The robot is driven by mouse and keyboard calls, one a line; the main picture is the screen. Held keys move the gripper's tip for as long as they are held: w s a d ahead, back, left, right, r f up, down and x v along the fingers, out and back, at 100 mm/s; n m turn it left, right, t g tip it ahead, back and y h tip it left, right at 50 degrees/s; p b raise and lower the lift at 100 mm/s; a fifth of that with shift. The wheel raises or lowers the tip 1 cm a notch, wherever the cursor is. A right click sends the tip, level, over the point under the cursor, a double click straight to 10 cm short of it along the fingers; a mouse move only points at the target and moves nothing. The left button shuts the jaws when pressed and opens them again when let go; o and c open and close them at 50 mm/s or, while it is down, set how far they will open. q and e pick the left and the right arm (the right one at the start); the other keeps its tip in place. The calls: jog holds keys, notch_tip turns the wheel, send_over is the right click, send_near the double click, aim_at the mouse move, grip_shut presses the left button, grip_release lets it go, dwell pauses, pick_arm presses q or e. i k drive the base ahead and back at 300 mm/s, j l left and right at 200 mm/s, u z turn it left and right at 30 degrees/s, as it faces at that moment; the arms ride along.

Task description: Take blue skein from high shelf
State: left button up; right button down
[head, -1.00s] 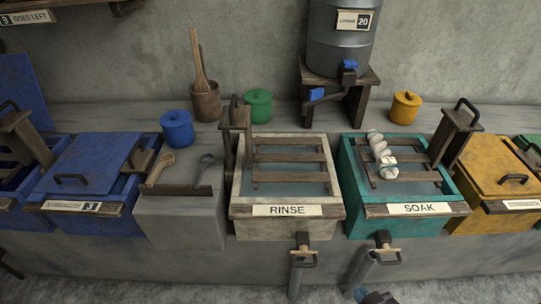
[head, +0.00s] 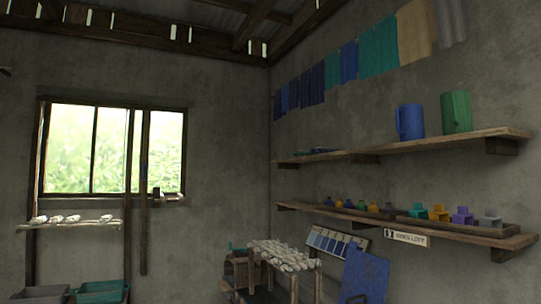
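The high shelf (head: 420,148) is a wooden plank on the right wall, on brackets. A small, flat, dark blue thing (head: 322,151) lies near its far left end; it is too small to tell whether it is a skein. A blue jug (head: 410,122) and a green container (head: 456,112) stand on the shelf's right part. Neither of my grippers shows in the head view.
A lower shelf (head: 460,233) holds several small bottles and coloured blocks. A rack of white skeins (head: 285,256) and a leaning blue board (head: 364,276) stand below. Coloured cloths (head: 378,52) hang above. Crates, one green (head: 102,291), stand bottom left, near a window (head: 88,148).

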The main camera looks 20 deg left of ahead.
aim_at(317, 150)
jog(key=u, duration=0.3)
jog(key=i+j+u, duration=0.55)
jog(key=i+u, duration=0.2)
jog(key=i, duration=0.25)
jog(key=i+u, duration=0.4)
jog(key=i, duration=0.8)
jog(key=i+j+z, duration=0.1)
jog(key=i, duration=1.2)
jog(key=i+j+z, duration=0.15)
jog(key=i+z, duration=0.2)
jog(key=i, duration=0.15)
jog(key=i+j+z, duration=0.25)
jog(key=i+z, duration=0.15)
jog(key=i+j+z, duration=0.25)
jog(key=z, duration=0.15)
jog(key=i+j+z, duration=0.4)
